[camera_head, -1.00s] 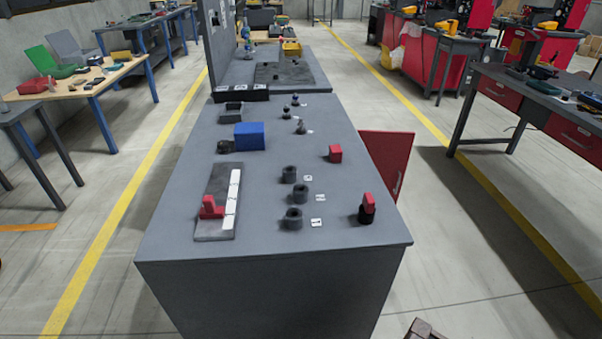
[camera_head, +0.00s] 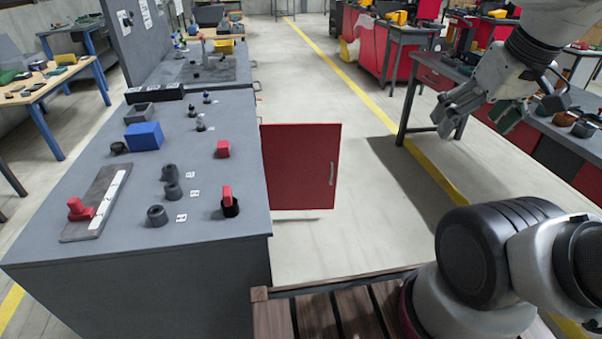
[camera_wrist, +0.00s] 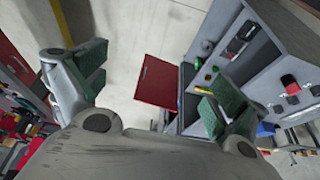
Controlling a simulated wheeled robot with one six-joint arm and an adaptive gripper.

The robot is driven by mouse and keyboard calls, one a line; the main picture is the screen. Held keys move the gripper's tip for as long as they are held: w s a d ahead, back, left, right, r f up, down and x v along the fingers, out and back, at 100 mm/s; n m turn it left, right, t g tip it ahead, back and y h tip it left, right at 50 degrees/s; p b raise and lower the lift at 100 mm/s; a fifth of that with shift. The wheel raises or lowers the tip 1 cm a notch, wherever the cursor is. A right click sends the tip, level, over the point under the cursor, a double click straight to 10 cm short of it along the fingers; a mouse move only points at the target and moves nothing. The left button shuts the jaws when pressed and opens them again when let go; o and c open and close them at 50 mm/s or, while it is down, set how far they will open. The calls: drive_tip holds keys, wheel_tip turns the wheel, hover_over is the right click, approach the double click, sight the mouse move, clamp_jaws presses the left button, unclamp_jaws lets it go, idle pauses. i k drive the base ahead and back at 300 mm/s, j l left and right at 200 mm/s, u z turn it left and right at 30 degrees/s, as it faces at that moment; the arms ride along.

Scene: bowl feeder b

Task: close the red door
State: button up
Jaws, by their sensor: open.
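The red door (camera_head: 300,167) stands open, sticking out from the right side of the grey cabinet (camera_head: 140,245). Its upright metal handle (camera_head: 332,174) is near its right, free edge. In the wrist view the red door (camera_wrist: 158,82) shows beyond the gap between my fingers, apart from them. My gripper (camera_head: 478,113) is open and empty, raised in the air to the right of the door and well clear of it. Its two green-padded fingers spread wide in the wrist view (camera_wrist: 155,92). The cabinet's inside is hidden in the head view.
The cabinet top bears a blue box (camera_head: 144,136), a red cube (camera_head: 223,149), a red switch (camera_head: 229,198) and several dark round parts. A wooden pallet (camera_head: 335,312) lies at the front. A workbench (camera_head: 440,78) stands right. Floor between door and workbench is clear.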

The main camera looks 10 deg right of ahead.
sight(300, 160)
drive_tip(key=i+l+u, duration=0.15)
drive_tip(key=l, duration=0.15)
drive_tip(key=i+l+u, duration=0.15)
drive_tip(key=l, duration=0.15)
drive_tip(key=i+l+u, duration=0.15)
drive_tip(key=l, duration=0.15)
drive_tip(key=i+l+u, duration=0.15)
drive_tip(key=l, duration=0.15)
